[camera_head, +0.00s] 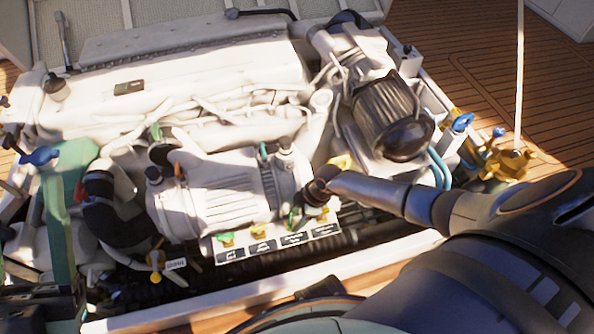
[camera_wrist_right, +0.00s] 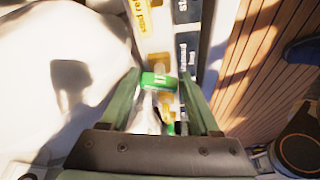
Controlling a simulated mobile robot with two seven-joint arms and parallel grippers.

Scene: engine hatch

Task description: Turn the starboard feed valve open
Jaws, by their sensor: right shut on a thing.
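My right gripper (camera_head: 316,192) reaches in from the right to the valve row at the front of the engine. In the right wrist view its two green fingers (camera_wrist_right: 163,98) stand on either side of a green valve handle (camera_wrist_right: 159,80), shut on it. Part of a green handle (camera_head: 293,217) shows beside the gripper in the head view. Dark label plates (camera_head: 293,239) run below the valves. In the wrist view a label (camera_wrist_right: 187,55) lies just beyond the handle, its text only partly legible.
The white engine (camera_head: 190,75) fills the hatch, with a dark ribbed filter (camera_head: 388,108) behind my right arm. Wooden deck (camera_head: 455,50) lies beyond.

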